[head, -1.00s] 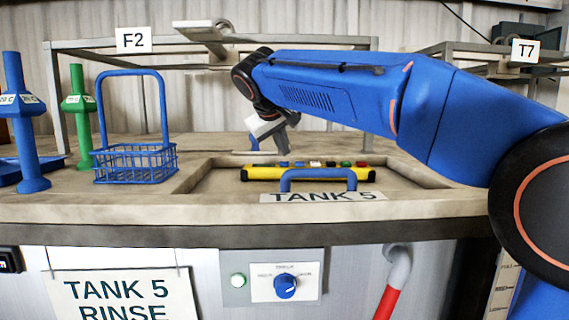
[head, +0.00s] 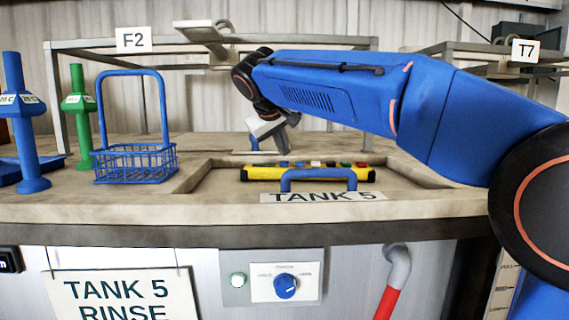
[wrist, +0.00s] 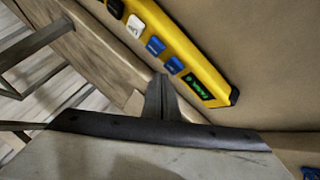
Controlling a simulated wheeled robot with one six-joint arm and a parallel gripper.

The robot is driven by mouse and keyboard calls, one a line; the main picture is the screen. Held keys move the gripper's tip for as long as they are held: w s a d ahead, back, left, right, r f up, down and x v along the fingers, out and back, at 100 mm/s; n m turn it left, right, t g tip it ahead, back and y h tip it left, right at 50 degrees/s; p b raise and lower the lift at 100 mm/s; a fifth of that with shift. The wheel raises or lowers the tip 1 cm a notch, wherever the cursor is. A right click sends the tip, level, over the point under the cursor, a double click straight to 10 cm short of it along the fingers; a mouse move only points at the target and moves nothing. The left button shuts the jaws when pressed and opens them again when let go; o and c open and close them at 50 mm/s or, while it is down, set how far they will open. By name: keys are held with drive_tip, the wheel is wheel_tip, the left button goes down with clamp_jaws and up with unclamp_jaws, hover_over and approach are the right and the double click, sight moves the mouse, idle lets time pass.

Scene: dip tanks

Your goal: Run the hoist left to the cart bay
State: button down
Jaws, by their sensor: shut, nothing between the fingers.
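A yellow pendant (head: 308,173) with a row of coloured buttons lies across the tank 5 opening in the head view. In the wrist view the pendant (wrist: 180,45) shows black, white and blue buttons and a small green-lit display. My gripper (wrist: 160,88) is shut and empty, its fingers beside the pendant's edge in the picture; whether they touch it I cannot tell. In the head view my gripper is small and partly turned away, above the far side of the pendant. A pale carriage (head: 201,32) sits on the overhead frame (head: 300,43); I cannot tell if it is the hoist.
A blue wire basket (head: 137,163) with a tall handle stands left of the opening. A blue post (head: 30,140) and a green post (head: 79,120) stand further left. A blue handle (head: 318,174) rises at the front of the opening, by the TANK 5 label (head: 322,197).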

sight(283, 163)
drive_tip(key=shift+f, duration=0.1)
drive_tip(key=shift+f, duration=0.3)
drive_tip(key=shift+f, duration=0.45)
idle(1.1)
drive_tip(key=shift+r, duration=0.9)
drive_tip(key=shift+r, duration=2.5)
idle(2.6)
